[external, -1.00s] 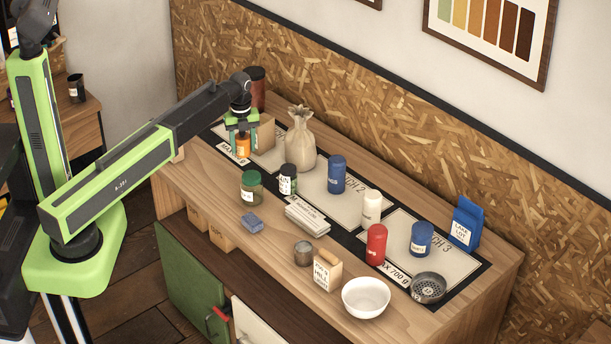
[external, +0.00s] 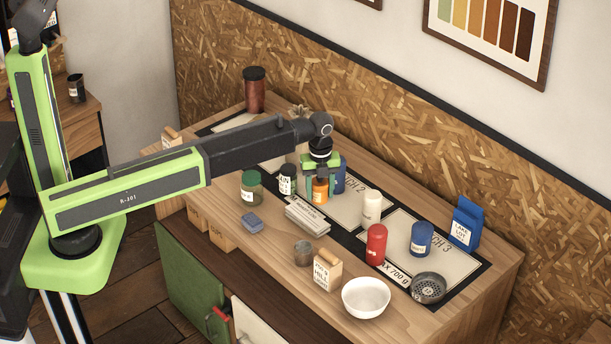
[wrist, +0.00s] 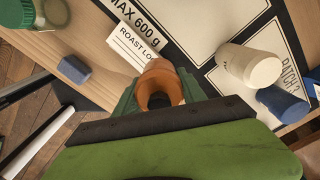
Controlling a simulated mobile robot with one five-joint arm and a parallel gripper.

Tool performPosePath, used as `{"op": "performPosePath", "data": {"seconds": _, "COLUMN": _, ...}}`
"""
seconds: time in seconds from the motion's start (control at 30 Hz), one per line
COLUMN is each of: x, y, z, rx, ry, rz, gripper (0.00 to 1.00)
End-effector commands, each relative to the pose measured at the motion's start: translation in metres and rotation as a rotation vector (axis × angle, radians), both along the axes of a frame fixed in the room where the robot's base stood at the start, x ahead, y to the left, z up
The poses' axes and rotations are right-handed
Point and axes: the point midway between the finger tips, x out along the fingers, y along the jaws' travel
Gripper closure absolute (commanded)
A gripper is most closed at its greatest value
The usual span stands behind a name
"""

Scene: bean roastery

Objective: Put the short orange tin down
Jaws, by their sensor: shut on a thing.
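The short orange tin (external: 320,193) is between the jaws of my gripper (external: 319,188), which is shut on it. In the external view it is over the front part of the middle mat (external: 343,212), in front of a blue tin (external: 340,172). In the wrist view the orange tin (wrist: 163,72) sits between my green fingers, with the "MAX 600 g" strip and a "ROAST LOT" card (wrist: 131,46) beyond it. I cannot tell whether its base touches the surface.
A white tin (external: 371,207) and a red tin (external: 376,244) stand to the right. A jar with a green lid (external: 251,187), a dark-lidded jar (external: 287,179) and stacked cards (external: 307,220) are at the left and front. The right mat holds another blue tin (external: 421,240).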

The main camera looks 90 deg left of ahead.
Motion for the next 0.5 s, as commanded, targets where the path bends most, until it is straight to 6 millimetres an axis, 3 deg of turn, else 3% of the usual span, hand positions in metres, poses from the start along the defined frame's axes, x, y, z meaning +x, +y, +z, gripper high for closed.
{"op": "performPosePath", "data": {"seconds": 0.03, "x": 0.019, "y": -0.023, "z": 0.0, "rx": 0.0, "ry": 0.0, "rz": -0.011, "gripper": 0.92}}
{"op": "performPosePath", "data": {"seconds": 0.1, "x": 0.036, "y": -0.048, "z": 0.0, "rx": 0.0, "ry": 0.0, "rz": -0.016, "gripper": 0.92}}
{"op": "performPosePath", "data": {"seconds": 0.2, "x": 0.053, "y": -0.075, "z": 0.0, "rx": 0.0, "ry": 0.0, "rz": -0.021, "gripper": 0.92}}
{"op": "performPosePath", "data": {"seconds": 0.33, "x": 0.062, "y": -0.091, "z": 0.0, "rx": 0.0, "ry": 0.0, "rz": -0.022, "gripper": 0.92}}
{"op": "performPosePath", "data": {"seconds": 0.5, "x": 0.063, "y": -0.093, "z": -0.004, "rx": 0.0, "ry": 0.0, "rz": -0.021, "gripper": 0.92}}
